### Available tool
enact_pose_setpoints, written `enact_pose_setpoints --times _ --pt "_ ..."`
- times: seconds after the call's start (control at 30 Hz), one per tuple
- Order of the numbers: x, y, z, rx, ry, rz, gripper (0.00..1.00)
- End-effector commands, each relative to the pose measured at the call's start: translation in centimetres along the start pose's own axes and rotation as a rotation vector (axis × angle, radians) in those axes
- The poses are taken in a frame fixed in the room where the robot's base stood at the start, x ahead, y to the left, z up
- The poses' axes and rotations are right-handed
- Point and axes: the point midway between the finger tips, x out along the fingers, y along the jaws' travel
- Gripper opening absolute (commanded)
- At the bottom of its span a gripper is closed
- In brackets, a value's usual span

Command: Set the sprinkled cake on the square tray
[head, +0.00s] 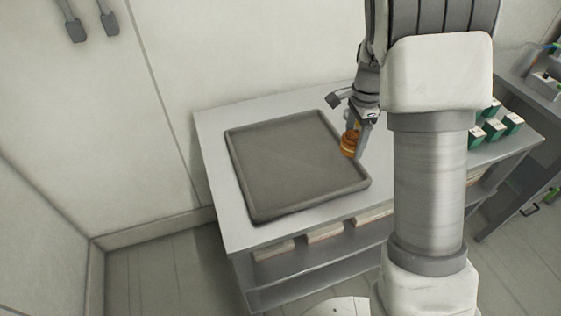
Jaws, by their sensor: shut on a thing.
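A small round orange-brown cake (348,143) is in my gripper (357,138), near the right edge of the square tray. It is too small to make out sprinkles. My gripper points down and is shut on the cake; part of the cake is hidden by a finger. The square tray (262,213) is dark grey with a raised rim, lies flat on the table, and is empty. I cannot tell whether the cake touches the rim or is above it.
The light grey table (215,160) has lower shelves with pale boxes (325,232). Several green and white boxes (494,127) stand at the table's right, partly behind my arm. A wall rises behind the table. Another shelf unit (545,88) is at the far right.

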Motion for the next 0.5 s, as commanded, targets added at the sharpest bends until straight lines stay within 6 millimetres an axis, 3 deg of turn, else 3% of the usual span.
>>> enact_pose_setpoints --times 0.17,0.5 --pt "0.4 -0.1 0.7 0.003 -0.001 0.002 0.52" --pt "4.7 -1.5 7.8 0.000 0.000 0.002 0.52"
